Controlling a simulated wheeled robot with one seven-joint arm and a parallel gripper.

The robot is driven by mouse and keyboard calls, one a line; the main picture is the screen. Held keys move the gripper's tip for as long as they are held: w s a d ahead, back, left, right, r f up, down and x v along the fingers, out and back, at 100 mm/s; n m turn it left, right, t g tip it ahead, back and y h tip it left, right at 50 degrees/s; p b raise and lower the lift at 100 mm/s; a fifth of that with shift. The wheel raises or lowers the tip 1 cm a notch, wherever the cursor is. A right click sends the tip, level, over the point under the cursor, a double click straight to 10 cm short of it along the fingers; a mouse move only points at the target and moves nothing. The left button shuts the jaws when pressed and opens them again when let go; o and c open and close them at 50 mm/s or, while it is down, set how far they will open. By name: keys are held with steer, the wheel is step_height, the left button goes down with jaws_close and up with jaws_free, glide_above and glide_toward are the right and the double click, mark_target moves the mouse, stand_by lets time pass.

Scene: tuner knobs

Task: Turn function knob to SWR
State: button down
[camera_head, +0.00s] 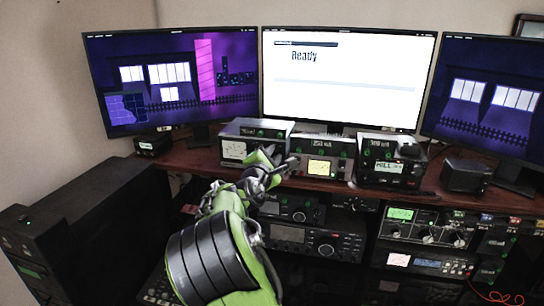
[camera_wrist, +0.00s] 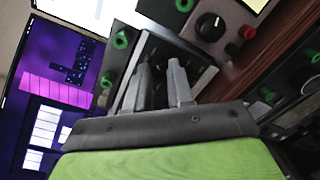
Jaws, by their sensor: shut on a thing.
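My gripper (camera_head: 274,160) is at the front face of the left desktop box (camera_head: 233,152), towards its right side. In the wrist view my gripper (camera_wrist: 161,72) has its two grey fingers pointing at a dark box front, with a small gap between them. It is shut on a knob there, but the fingers hide most of it. I cannot read its label or its pointer setting. The middle box (camera_head: 322,150) has a yellow meter, and the wrist view shows a black knob (camera_wrist: 210,27) with a white pointer, clear of my fingers.
The right box (camera_head: 392,165) stands on the same wooden desk (camera_head: 200,161). Green knobs (camera_wrist: 121,40) and a red knob (camera_wrist: 247,32) are close around my gripper. Radios (camera_head: 318,240) fill the shelf below. Three monitors (camera_head: 345,82) stand behind.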

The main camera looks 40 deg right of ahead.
steer(key=c, duration=1)
jaws_free()
steer(key=v, duration=1.5)
steer(key=shift+a, duration=0.4)
steer(key=shift+s+f, duration=0.1)
steer(key=shift+s, duration=0.05)
